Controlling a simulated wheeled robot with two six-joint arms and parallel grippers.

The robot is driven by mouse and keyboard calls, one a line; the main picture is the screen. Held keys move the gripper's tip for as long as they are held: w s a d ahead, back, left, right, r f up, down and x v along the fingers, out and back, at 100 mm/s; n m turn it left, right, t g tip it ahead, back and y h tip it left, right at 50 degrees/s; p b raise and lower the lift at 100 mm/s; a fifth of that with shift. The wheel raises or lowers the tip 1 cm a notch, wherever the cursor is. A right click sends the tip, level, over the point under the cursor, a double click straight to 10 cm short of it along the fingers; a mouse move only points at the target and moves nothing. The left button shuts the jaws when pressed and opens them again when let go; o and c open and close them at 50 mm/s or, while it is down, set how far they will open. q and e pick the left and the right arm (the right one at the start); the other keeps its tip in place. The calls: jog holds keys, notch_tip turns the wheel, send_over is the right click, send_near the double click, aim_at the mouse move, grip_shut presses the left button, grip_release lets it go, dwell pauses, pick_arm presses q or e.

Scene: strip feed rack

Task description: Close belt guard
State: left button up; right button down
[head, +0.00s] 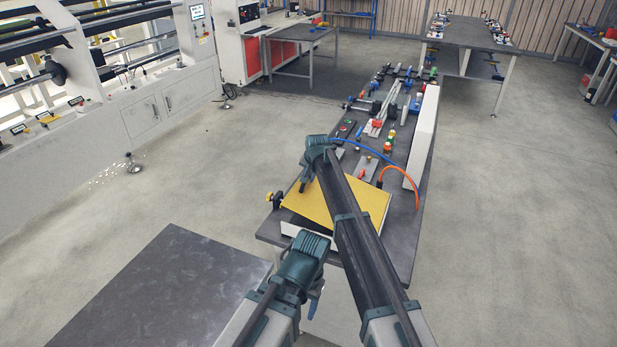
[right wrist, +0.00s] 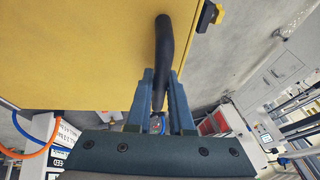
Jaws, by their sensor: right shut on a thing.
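The belt guard is a flat yellow cover (head: 350,207) over a low white box (head: 345,240) at the near end of the rack table. A dark gap shows between the cover's near edge and the box. The right wrist view shows the yellow cover (right wrist: 80,50) close up with a black bar handle (right wrist: 164,50). My right gripper (head: 303,187) is at the cover's far left corner; in the wrist view its fingers (right wrist: 160,100) are shut on the handle. My left gripper (head: 314,303) hangs in front of the table, apart from the cover; its jaws are mostly hidden.
A yellow-and-black knob (head: 274,199) sticks out left of the cover. An orange hose (head: 406,169) and a blue hose (head: 365,147) run behind it. Small fixtures and a long white rail (head: 424,135) fill the table beyond. A dark tabletop (head: 150,290) lies at lower left.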

jog(key=shift+f, duration=0.1)
dwell(0.3)
jog(key=c, duration=0.8)
grip_release()
jog(key=p+v, duration=1.2)
jog(key=v, duration=0.2)
jog(key=shift+f, duration=0.15)
jog(key=shift+s, duration=0.1)
